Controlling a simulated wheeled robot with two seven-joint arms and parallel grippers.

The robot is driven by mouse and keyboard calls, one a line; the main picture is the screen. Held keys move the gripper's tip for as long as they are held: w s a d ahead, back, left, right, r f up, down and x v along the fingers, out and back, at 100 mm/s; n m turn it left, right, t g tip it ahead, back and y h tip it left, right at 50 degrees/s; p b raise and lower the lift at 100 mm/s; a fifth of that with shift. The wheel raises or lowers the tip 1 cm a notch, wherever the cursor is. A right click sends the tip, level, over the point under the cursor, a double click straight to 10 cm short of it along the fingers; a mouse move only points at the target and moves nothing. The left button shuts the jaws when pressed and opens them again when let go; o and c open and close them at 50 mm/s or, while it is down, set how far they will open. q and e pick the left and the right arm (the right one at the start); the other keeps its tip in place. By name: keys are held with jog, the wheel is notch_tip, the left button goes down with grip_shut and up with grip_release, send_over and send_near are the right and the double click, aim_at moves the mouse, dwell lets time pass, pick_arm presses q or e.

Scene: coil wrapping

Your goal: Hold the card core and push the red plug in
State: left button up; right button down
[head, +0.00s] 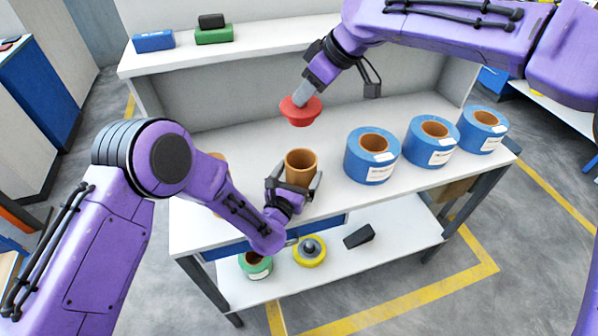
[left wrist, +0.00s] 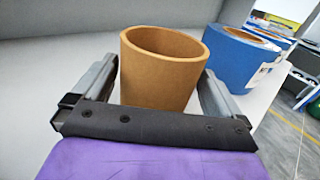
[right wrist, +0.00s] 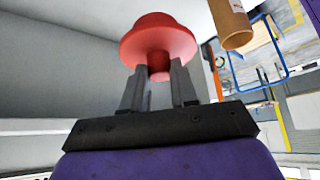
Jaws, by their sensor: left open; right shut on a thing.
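The brown card core (head: 300,166) stands upright on the table with its open top facing up. My left gripper (head: 294,190) is open, with its fingers on either side of the core. The left wrist view shows the core (left wrist: 162,75) between the two fingers. The red plug (head: 300,111) is in the air above and behind the core, apart from it. My right gripper (head: 304,92) is shut on the plug's stem. In the right wrist view the plug (right wrist: 158,42) sits between the fingertips, and the core (right wrist: 231,22) shows at the upper right.
Several blue-wrapped coils (head: 372,158) stand in a row to the right of the core. A second brown core (head: 218,160) is partly hidden behind my left arm. The lower shelf holds a yellow roll (head: 310,252), a green roll (head: 256,266) and a black block (head: 359,236).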

pick_arm(q)
jog(key=shift+w+d, duration=0.15)
jog(key=shift+w, duration=0.35)
jog(key=c, duration=0.7)
jog(key=o, duration=0.7)
jog(key=shift+s, duration=0.1)
jog(key=v, duration=1.1)
jog(key=shift+s, duration=0.35)
